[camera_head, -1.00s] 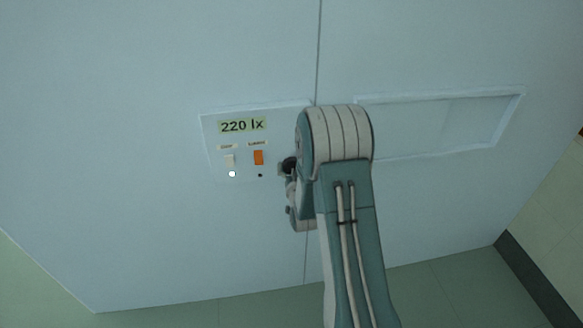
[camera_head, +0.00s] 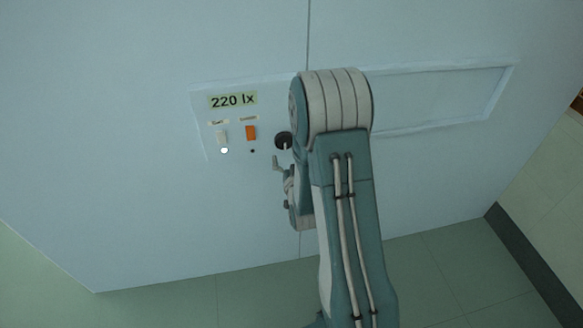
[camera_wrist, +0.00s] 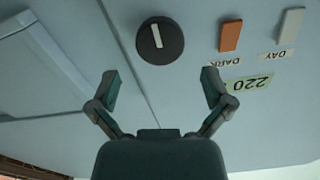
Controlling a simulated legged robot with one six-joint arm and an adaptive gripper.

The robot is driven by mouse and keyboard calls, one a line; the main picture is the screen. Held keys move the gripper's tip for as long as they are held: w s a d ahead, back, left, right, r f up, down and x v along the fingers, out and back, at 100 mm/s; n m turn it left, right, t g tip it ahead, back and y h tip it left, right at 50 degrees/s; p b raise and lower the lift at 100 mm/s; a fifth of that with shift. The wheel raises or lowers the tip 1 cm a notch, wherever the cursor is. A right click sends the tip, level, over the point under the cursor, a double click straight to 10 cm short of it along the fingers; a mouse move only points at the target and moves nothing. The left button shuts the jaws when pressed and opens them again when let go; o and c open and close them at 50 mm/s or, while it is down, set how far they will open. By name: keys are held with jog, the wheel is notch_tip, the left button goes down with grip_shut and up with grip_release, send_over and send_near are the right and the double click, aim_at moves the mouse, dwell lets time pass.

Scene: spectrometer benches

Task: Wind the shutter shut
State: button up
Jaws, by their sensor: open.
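A round black knob (camera_head: 283,141) with a pale pointer line sits on the light blue cabinet front, left of my arm. It also shows in the wrist view (camera_wrist: 160,41), beyond my fingertips and between their directions. My gripper (camera_wrist: 160,82) is open and empty, apart from the knob. In the head view my gripper (camera_head: 281,182) is just below the knob, partly hidden by my arm. A recessed pale panel (camera_head: 440,101), possibly the shutter, is right of my arm; its left part is hidden. It also shows at the left of the wrist view (camera_wrist: 40,75).
Left of the knob are an orange switch (camera_head: 251,133) labelled DARK, a white switch (camera_head: 222,137) labelled DAY, and a display (camera_head: 233,100) reading 220 lx. A lit white dot (camera_head: 224,151) is below the white switch. Green floor (camera_head: 200,308) is clear in front.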

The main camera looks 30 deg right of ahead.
jog(key=v, duration=0.4)
jog(key=shift+s+a, duration=0.1)
jog(key=shift+s, duration=0.2)
jog(key=s+a+r+n+g+y, duration=0.25)
jog(key=a+r+g, duration=0.35)
jog(key=r, duration=0.5)
jog(key=s+a+r+n+g+y, duration=0.1)
jog(key=s+a+r+g, duration=0.2)
jog(key=s, duration=0.7)
jog(key=s+a+r+n+g+y, duration=0.1)
jog(key=s+a+r, duration=0.3)
jog(key=s, duration=0.6)
jog(key=shift+s+a+r+n+g, duration=0.25)
jog(key=shift+a+n+g, duration=0.1)
jog(key=shift+g, duration=0.55)
jog(key=shift+y, duration=0.25)
